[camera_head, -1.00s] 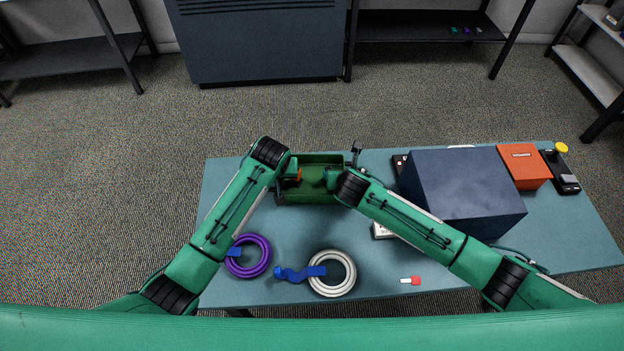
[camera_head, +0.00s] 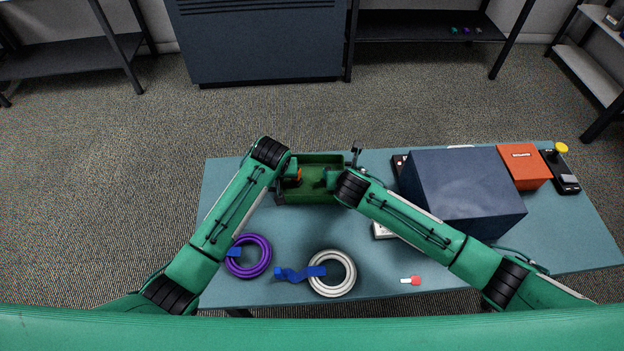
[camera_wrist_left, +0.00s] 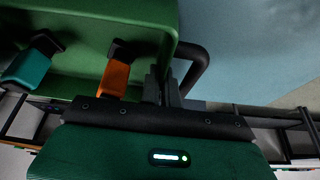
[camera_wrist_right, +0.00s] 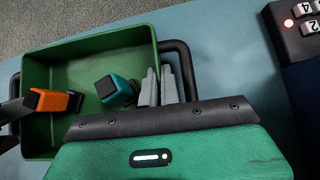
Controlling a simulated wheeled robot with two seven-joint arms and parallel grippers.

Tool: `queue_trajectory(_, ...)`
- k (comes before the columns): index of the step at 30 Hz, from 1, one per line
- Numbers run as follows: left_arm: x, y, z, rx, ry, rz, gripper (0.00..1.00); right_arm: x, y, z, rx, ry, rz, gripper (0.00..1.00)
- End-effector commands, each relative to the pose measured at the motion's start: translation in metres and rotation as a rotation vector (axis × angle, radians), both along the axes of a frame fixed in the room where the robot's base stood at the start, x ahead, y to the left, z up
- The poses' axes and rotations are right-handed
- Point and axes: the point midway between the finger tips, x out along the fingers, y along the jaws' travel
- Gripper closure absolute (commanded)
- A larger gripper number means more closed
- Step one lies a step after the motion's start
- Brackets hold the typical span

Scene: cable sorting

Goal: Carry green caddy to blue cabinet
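The green caddy (camera_head: 312,160) is an open box with black end handles at the far edge of the table, between my two grippers. An orange block (camera_wrist_right: 60,101) and a teal block (camera_wrist_right: 120,90), both with black parts, are inside it. My left gripper (camera_wrist_left: 162,88) has its narrowly spaced fingers at one end wall beside the handle (camera_wrist_left: 199,62). My right gripper (camera_wrist_right: 160,88) is placed likewise at the other end. Both look closed on the caddy; the exact contact is partly hidden. A dark blue cabinet (camera_head: 262,50) stands on the floor beyond the table.
The teal table (camera_head: 220,205) holds a purple cable coil (camera_head: 265,262), a white coil (camera_head: 347,283) with a blue strap, a large blue-grey box (camera_head: 465,180) and an orange box (camera_head: 524,168). Open carpet (camera_head: 300,115) lies between table and cabinet. Dark shelves (camera_head: 420,25) flank the cabinet.

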Motion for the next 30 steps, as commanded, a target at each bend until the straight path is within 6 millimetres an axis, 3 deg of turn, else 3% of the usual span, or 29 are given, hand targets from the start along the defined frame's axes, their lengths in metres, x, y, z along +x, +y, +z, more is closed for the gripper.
queue_trajectory(14,0.001,-0.001,0.006,-0.002,-0.003,-0.001,1.0,0.001,0.001,0.006,0.003,-0.003,0.001,1.0)
queue_trajectory(30,0.001,-0.001,0.042,-0.002,-0.004,-0.001,1.0,0.001,0.001,0.042,0.003,-0.003,0.001,1.0)
